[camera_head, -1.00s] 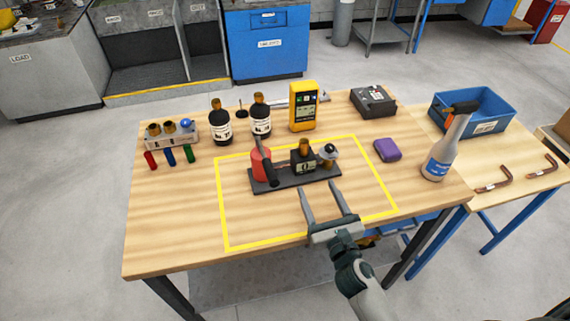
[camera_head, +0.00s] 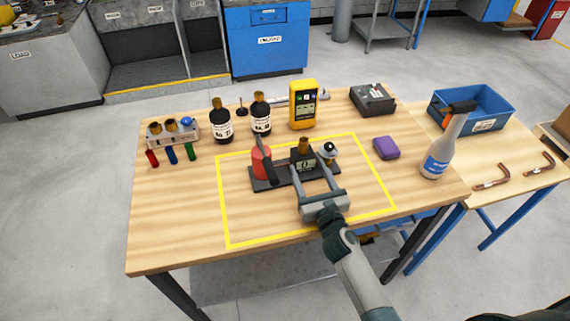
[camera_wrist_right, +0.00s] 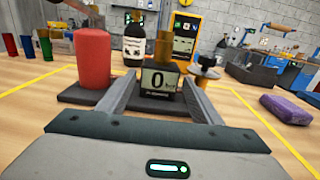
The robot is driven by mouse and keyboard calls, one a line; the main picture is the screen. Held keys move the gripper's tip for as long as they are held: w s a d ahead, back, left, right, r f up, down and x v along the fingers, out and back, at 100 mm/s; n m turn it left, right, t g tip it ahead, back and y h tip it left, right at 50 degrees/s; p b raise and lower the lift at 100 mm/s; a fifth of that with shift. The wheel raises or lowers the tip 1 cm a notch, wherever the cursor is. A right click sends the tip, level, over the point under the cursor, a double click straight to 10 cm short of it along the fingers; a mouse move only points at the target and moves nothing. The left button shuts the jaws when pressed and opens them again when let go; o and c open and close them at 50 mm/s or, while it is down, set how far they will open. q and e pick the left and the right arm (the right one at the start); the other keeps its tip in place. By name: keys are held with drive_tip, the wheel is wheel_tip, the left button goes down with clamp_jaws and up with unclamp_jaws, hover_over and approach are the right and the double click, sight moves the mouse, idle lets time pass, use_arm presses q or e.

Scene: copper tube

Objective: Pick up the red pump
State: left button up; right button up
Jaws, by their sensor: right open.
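The red pump (camera_head: 261,163) is a red cylinder with a dark handle, standing at the left end of a dark base plate (camera_head: 294,181) inside the yellow outline. A gauge block reading 0 (camera_head: 305,162) with a brass top stands mid-plate, and a dark-and-silver fitting (camera_head: 329,152) is at the right end. My right gripper (camera_head: 315,178) is open, its fingers pointing at the gauge block. In the right wrist view the fingers lie either side of the gauge (camera_wrist_right: 160,81), and the red cylinder (camera_wrist_right: 93,58) is left of the left finger. My left gripper is not in view.
Black bottles (camera_head: 221,122), a yellow meter (camera_head: 303,105) and a black box (camera_head: 372,100) stand behind. A purple block (camera_head: 386,148) and a spray bottle (camera_head: 443,147) are to the right. A blue bin (camera_head: 483,108) is on the side table. The table's front left is clear.

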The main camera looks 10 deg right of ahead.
sight(306, 162)
drive_tip(key=w, duration=0.5)
drive_tip(key=shift+a+p, duration=0.15)
drive_tip(key=shift+p, duration=0.2)
drive_tip(key=shift+c, duration=0.3)
clamp_jaws()
drive_tip(key=shift+w+r, duration=0.1)
drive_tip(key=shift+r, duration=0.2)
